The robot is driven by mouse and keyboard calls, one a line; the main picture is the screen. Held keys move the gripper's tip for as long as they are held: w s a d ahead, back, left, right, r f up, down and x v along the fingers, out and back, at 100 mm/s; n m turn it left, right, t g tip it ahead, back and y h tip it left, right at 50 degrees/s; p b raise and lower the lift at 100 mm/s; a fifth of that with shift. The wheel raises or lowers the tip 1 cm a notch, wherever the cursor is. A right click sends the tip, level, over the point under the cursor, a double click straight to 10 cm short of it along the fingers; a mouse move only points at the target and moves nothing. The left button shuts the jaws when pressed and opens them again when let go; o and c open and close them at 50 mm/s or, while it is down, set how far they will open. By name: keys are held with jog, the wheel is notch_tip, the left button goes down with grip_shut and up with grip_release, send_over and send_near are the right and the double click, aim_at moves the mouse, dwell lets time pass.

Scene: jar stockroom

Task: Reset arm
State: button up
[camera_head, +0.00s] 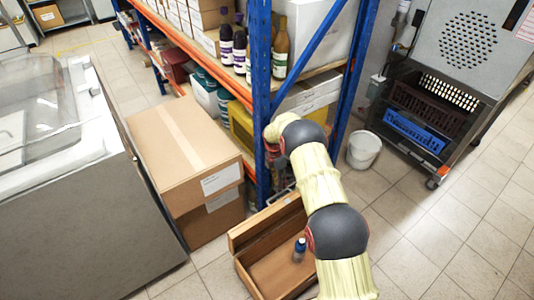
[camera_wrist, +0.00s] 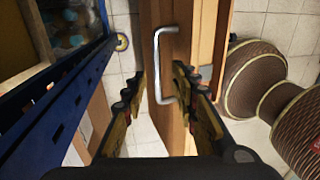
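My arm reaches down beside the blue shelf post in the head view, and my gripper is hidden there behind the arm and post. In the wrist view my gripper (camera_wrist: 158,78) is open, with its two dark and yellow fingers apart. A silver bar handle (camera_wrist: 160,62) on a wooden front (camera_wrist: 207,25) appears between the fingertips; I cannot tell whether they reach around it. In the head view an open wooden drawer-like box (camera_head: 262,237) lies low on the floor. A small bottle with a blue cap (camera_head: 299,250) stands inside it.
The blue and orange shelving (camera_head: 262,60) with bottles is close to my arm. Cardboard boxes (camera_head: 180,150) stand left of the wooden box. A white bucket (camera_head: 363,150) and a wheeled grey rack (camera_head: 440,95) are at the right. Tiled floor is clear at the lower right.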

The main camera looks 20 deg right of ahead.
jog(key=shift+r, duration=0.1)
jog(key=s+a+r+m+t, duration=0.1)
jog(key=s+r+m, duration=0.2)
jog(key=r, duration=0.9)
jog(key=s+a+r+m+t, duration=0.1)
jog(key=s+r+m, duration=0.25)
jog(key=r, duration=0.85)
jog(key=s+a+r+m+t, duration=0.1)
jog(key=s+a+r+m, duration=0.15)
jog(key=r, duration=0.95)
jog(key=s+a+r+m+t+p, duration=0.1)
jog(key=s+r+m, duration=0.2)
jog(key=s+r, duration=0.45)
jog(key=s+r+m+t, duration=0.2)
jog(key=s+r+m, duration=0.2)
jog(key=s, duration=0.6)
jog(key=s+a+m+t, duration=0.1)
jog(key=s+m, duration=0.5)
jog(key=s, duration=0.9)
jog(key=shift+s+a+r+t+y, duration=0.15)
jog(key=shift+s+a+t+y, duration=0.15)
jog(key=shift+a+y, duration=0.1)
